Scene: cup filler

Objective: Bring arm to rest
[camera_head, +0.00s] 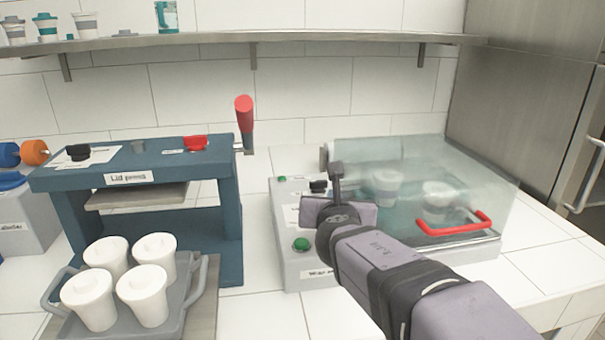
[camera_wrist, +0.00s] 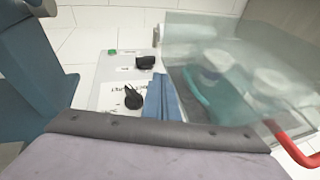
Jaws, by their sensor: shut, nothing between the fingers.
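My arm reaches in from the lower right in the head view, its wrist (camera_head: 340,215) over the control panel at the left of a clear-covered machine (camera_head: 370,155). My gripper's fingers are hidden behind the wrist there. In the wrist view, the blue fingers of my gripper (camera_wrist: 163,98) are together with nothing between them, in front of the panel. The panel's black knobs (camera_wrist: 133,97) show just left of the fingers. They look apart from the panel, but the exact gap cannot be told.
The machine's clear cover has a red handle (camera_head: 455,224) and two cups (camera_head: 387,186) beneath it. A blue lid press (camera_head: 140,180) with a red-topped lever stands at left. White lidded cups (camera_head: 142,290) sit on a grey tray (camera_head: 196,282). A shelf (camera_head: 240,38) runs above.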

